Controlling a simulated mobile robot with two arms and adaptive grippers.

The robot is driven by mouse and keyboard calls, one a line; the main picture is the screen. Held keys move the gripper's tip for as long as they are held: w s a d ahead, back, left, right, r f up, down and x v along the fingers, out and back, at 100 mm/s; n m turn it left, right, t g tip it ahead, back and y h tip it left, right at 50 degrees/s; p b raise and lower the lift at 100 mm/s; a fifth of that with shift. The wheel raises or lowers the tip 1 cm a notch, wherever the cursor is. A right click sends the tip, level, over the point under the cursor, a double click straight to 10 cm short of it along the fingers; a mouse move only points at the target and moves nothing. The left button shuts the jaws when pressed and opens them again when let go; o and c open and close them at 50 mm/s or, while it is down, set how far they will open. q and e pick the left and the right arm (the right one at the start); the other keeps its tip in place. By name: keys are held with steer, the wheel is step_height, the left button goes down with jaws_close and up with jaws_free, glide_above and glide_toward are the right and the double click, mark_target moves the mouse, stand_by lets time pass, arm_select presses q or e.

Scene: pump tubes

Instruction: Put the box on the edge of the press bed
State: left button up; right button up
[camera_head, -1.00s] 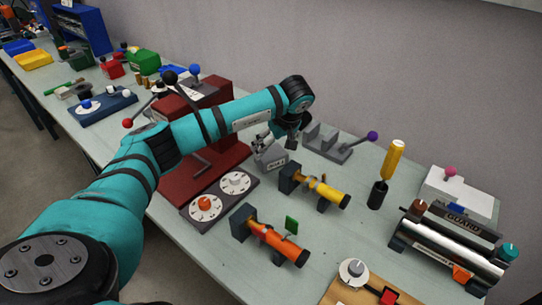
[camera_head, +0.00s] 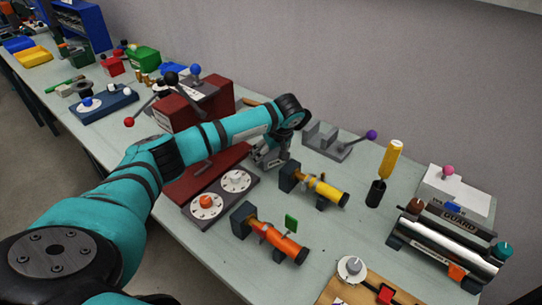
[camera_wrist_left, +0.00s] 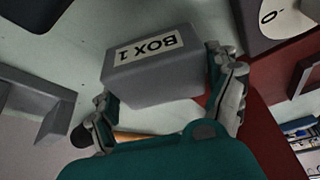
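The grey box (camera_head: 267,158) is at the right end of the press's dark red bed (camera_head: 222,167). In the left wrist view the box (camera_wrist_left: 150,75) shows its label, BOX 1. My left gripper (camera_head: 272,148) has one finger on each side of the box and looks shut on it. The red bed (camera_wrist_left: 262,125) shows to the right there. I cannot tell whether the box touches the bed. My right gripper is not in view.
A panel with two white dials (camera_head: 222,195) stands in front of the bed. A yellow tube (camera_head: 325,190) and an orange tube (camera_head: 280,240) lie on holders to the right. A grey bracket with a purple-knobbed lever (camera_head: 335,140) stands behind the box.

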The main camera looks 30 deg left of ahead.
arm_select(q)
steer(key=shift+r, duration=0.1)
steer(key=c, duration=0.6)
